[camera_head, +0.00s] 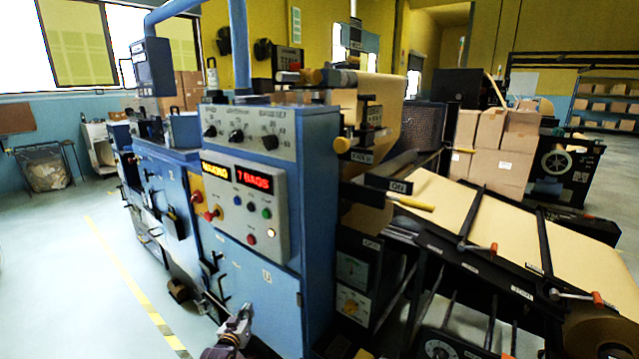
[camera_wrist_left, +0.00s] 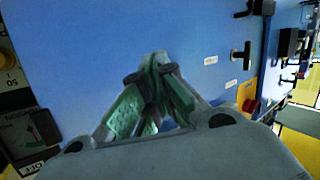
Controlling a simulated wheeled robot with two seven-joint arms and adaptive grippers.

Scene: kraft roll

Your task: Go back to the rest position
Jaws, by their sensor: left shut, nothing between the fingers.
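My left gripper (camera_head: 240,318) shows at the bottom of the head view, low in front of the blue machine cabinet (camera_head: 268,300). In the left wrist view my left gripper (camera_wrist_left: 155,75) is shut, with its green-padded fingers together and nothing between them. The blue panel (camera_wrist_left: 100,40) fills the background behind the fingers; I cannot tell whether they touch it. My right gripper is not in view.
A control box (camera_head: 240,205) with a red display and buttons juts from the cabinet. A kraft paper web (camera_head: 500,215) runs over a sloped frame at right. Stacked cartons (camera_head: 490,150) stand behind. The floor at left (camera_head: 60,260) is clear, with a yellow line (camera_head: 130,285).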

